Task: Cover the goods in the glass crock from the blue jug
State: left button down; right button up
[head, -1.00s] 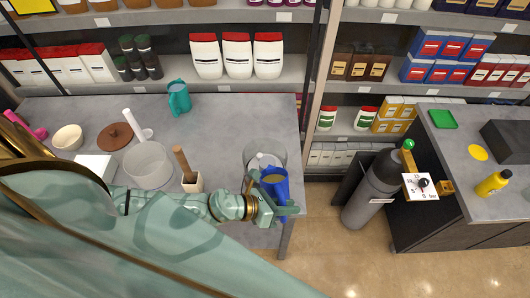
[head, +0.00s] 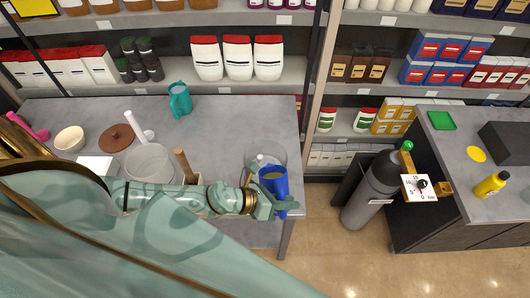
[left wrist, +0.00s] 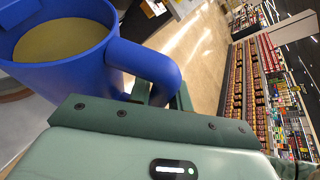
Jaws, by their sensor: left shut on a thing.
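The blue jug (head: 280,187) is near the front right of the grey table, with yellowish liquid in it. My left gripper (head: 268,204) is shut on its handle. The left wrist view shows the jug (left wrist: 88,70) close up, its handle running to my gripper and the liquid below the rim. The jug looks about upright. A clear glass crock (head: 279,152) stands just behind the jug, with something pale inside; the jug hides its front part. I cannot make out the goods. My right gripper is not in view.
A second translucent vessel (head: 149,165), a wooden-handled tool (head: 184,164) in a small pot, a brown lid (head: 115,137), a cream bowl (head: 69,139) and a teal jug (head: 179,99) stand on the table (head: 225,125). A grey cylinder (head: 374,188) with a gauge stands right.

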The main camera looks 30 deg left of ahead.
pick_arm(q)
jog(key=shift+w+r, duration=0.2)
jog(key=shift+r, duration=0.1)
jog(key=shift+a+r, duration=0.1)
jog(key=shift+r, duration=0.15)
jog(key=shift+w+a+r+p, duration=0.1)
jog(key=shift+r+p, duration=0.05)
jog(key=shift+p, duration=0.15)
